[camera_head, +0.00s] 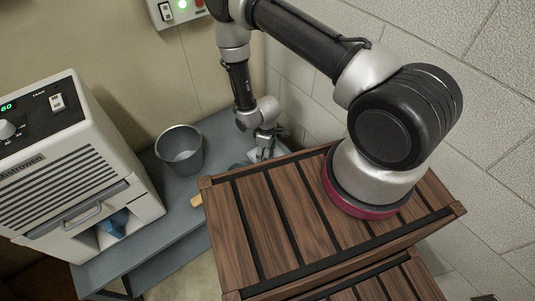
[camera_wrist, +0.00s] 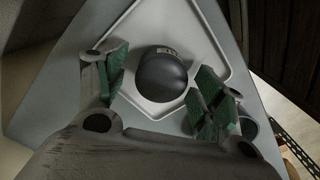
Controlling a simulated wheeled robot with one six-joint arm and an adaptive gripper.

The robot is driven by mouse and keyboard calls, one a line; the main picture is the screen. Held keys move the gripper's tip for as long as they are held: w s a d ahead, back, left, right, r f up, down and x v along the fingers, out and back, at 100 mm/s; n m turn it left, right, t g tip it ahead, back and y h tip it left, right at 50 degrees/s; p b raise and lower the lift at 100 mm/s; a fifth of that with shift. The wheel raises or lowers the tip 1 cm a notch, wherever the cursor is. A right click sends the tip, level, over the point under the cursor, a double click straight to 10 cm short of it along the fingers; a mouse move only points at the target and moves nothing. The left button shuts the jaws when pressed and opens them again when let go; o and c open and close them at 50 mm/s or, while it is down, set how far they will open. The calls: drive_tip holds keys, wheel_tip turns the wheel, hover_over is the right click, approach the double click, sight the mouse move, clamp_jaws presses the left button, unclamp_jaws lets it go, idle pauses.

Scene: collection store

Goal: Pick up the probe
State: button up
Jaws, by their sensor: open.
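My gripper (camera_head: 262,152) reaches down over the far right part of the grey bench. In the wrist view my gripper (camera_wrist: 164,82) is open, with its green pads apart. Between them, farther off, a dark, smooth, rounded thing (camera_wrist: 161,78) with a small pale label at its top edge sits in a white tray (camera_wrist: 160,20). It may be the probe; I cannot tell for sure. The pads do not appear to touch it. In the head view the gripper and the wooden crate largely hide this spot.
A grey bucket (camera_head: 181,150) stands left of my gripper on the bench (camera_head: 172,198). A white machine (camera_head: 75,155) with a slotted front is at the left. A slatted wooden crate (camera_head: 265,215) is close on the right, before a block wall (camera_head: 315,35).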

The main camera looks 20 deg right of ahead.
drive_tip(key=shift+f, duration=0.2)
drive_tip(key=c, duration=1.1)
drive_tip(key=shift+r, duration=0.15)
drive_tip(key=shift+c, duration=0.2)
wheel_tip(320, 180, up, 10)
drive_tip(key=shift+f, duration=0.15)
drive_tip(key=shift+s+m, duration=0.2)
drive_tip(key=shift+m, duration=0.1)
drive_tip(key=w+d+r+m, duration=0.2)
drive_tip(key=w+r+m, duration=0.1)
drive_tip(key=r, duration=0.5)
drive_tip(key=w+d+r+m, duration=0.2)
drive_tip(key=d+r+m, duration=0.1)
drive_tip(key=r, duration=0.5)
drive_tip(key=w+d+r+m, duration=0.3)
drive_tip(key=r, duration=0.6)
drive_tip(key=shift+w+m, duration=0.35)
drive_tip(key=shift+m, duration=0.05)
